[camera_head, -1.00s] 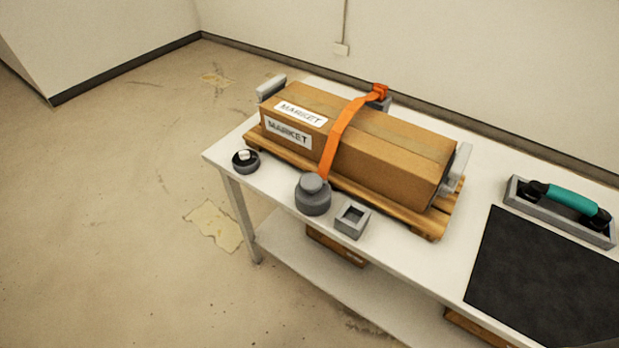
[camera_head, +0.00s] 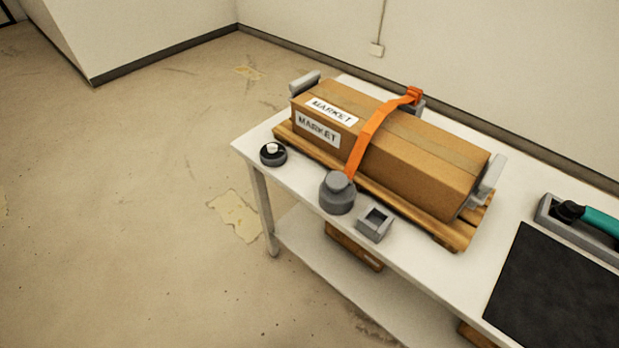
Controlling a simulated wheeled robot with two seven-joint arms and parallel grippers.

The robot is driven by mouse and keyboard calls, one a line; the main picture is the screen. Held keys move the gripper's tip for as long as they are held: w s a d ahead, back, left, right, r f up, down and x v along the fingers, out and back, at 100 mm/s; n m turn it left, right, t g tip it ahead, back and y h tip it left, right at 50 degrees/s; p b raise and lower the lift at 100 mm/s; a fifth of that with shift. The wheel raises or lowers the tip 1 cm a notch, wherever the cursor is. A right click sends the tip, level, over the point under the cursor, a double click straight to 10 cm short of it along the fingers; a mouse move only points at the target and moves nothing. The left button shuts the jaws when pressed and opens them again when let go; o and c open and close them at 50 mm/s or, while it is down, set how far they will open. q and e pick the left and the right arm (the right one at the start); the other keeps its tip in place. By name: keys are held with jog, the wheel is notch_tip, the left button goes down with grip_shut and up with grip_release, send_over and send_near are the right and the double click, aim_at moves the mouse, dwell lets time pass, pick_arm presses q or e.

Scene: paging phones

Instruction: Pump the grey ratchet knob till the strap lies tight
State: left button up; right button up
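The grey ratchet knob (camera_head: 338,183) sits on its round grey housing (camera_head: 338,200) near the table's front edge. The orange strap (camera_head: 369,134) runs from behind the knob up over the cardboard box (camera_head: 425,146) to an orange end piece on a grey mount (camera_head: 415,99) at the back. The strap follows the box's front and top; whether it lies tight I cannot tell. The box has two MARKET labels and lies on a wooden pallet (camera_head: 460,240) between grey end stops. Neither of my grippers is in view.
On the white table (camera_head: 254,143) stand a round black-and-grey piece (camera_head: 273,153) left of the knob and a square grey socket (camera_head: 375,225) to its right. A black mat (camera_head: 555,290) and a teal-handled tool in a grey tray (camera_head: 548,216) lie at the right. Open floor is at the left.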

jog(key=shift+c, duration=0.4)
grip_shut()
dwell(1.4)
